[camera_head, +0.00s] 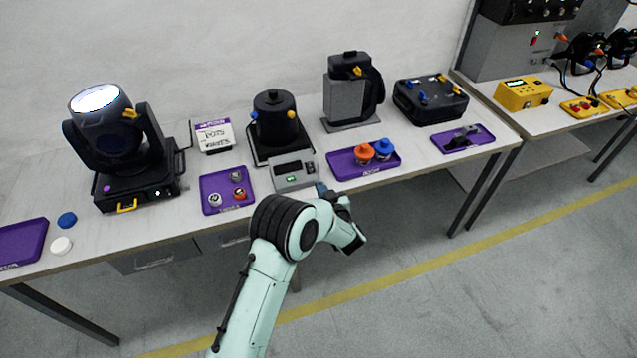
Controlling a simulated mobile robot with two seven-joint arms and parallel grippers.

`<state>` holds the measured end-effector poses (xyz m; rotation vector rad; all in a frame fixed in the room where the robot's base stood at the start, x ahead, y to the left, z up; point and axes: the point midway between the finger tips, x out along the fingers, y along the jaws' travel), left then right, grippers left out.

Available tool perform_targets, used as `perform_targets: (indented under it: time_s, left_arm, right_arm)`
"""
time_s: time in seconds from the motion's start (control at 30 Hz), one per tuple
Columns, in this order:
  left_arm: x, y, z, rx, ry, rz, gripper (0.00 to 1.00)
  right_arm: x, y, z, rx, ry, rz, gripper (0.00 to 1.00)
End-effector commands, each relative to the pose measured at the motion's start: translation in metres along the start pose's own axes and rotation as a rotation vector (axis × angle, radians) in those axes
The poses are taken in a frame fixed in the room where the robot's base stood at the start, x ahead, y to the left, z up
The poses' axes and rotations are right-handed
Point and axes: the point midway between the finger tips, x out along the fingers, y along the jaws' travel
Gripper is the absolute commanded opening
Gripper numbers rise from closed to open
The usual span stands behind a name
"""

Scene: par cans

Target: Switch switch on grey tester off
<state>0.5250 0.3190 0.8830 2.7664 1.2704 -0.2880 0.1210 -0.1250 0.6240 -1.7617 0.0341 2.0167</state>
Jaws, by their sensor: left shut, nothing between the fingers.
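The grey tester (284,183) is a small grey box at the front edge of the table, left of the middle of the view. It has a dark display on top and a small switch lit green (291,179) on its front. My left gripper (322,188) is shut and empty, just right of the tester's front right corner, by the table edge. My arm hides part of the gripper, and I cannot tell whether it touches the tester. My right gripper is not in view.
A purple tray (344,166) with an orange and a blue knob lies right of the tester. Another purple tray (211,187) with several small parts lies left. A black lamp head (272,120) stands behind. A lit moving-head lamp (105,125) stands further left. Floor in front is clear.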

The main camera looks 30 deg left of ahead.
Motion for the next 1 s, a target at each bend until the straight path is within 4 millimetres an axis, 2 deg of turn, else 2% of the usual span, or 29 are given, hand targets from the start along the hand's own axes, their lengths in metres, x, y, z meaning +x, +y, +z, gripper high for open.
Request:
perform_targets:
  time_s: [0.1, 0.3, 0.9, 1.0]
  left_arm:
    - [-0.023, 0.000, 0.007, 0.000, 0.001, 0.002, 0.00]
    - [-0.044, 0.000, 0.010, -0.001, 0.002, 0.001, 0.00]
    - [-0.048, 0.000, 0.010, -0.002, 0.002, 0.000, 0.00]
    - [-0.047, -0.001, 0.020, 0.010, -0.020, 0.017, 0.00]
  right_arm:
    - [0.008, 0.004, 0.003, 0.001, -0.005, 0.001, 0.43]
    - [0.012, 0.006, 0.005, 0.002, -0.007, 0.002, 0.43]
    - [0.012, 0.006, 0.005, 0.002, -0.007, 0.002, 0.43]
    - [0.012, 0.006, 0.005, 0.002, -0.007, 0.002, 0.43]
